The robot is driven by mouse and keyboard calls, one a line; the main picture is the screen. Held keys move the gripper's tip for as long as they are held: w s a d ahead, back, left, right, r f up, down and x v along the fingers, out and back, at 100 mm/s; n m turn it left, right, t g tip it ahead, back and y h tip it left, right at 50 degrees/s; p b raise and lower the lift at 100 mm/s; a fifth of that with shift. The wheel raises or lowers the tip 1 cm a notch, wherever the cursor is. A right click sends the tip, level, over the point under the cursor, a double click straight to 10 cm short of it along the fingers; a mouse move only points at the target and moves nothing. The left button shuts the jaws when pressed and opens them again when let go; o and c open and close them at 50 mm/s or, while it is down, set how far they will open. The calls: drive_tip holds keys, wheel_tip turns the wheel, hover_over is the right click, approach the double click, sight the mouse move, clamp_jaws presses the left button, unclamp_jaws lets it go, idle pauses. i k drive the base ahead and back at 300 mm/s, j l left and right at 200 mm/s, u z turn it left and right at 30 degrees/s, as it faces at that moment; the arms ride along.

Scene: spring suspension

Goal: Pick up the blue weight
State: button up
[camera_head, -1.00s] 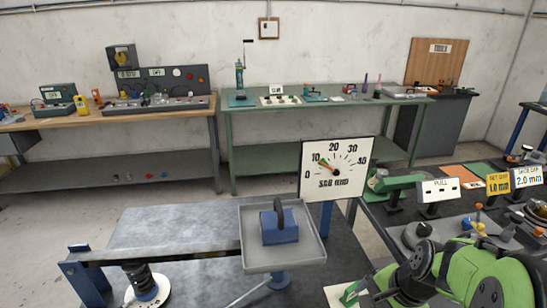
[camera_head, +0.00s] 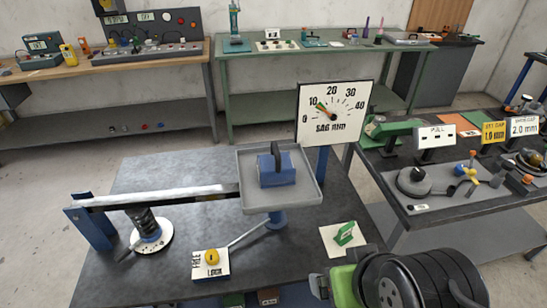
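The blue weight (camera_head: 276,170) is a block with a dark upright handle. It sits on a square grey tray (camera_head: 308,196) at the right end of the metal lever beam (camera_head: 165,196). My green and black arm shows at the bottom right of the head view, apart from the weight and nearer the camera. I cannot make out any gripper fingers there. Nothing of mine touches the weight.
A sag dial (camera_head: 335,112) stands just behind the tray. A coil spring (camera_head: 147,225) supports the beam at left. A FREE/LOCK panel (camera_head: 210,264) and a green block on a white card (camera_head: 344,234) lie in front. A cluttered bench (camera_head: 425,200) stands at right.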

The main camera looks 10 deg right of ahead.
sight(276, 169)
drive_tip(key=i+u, duration=0.1)
drive_tip(key=u, duration=0.3)
drive_tip(key=i+u, duration=0.15)
drive_tip(key=u, duration=0.25)
drive_tip(key=i+u, duration=0.15)
drive_tip(key=u, duration=0.25)
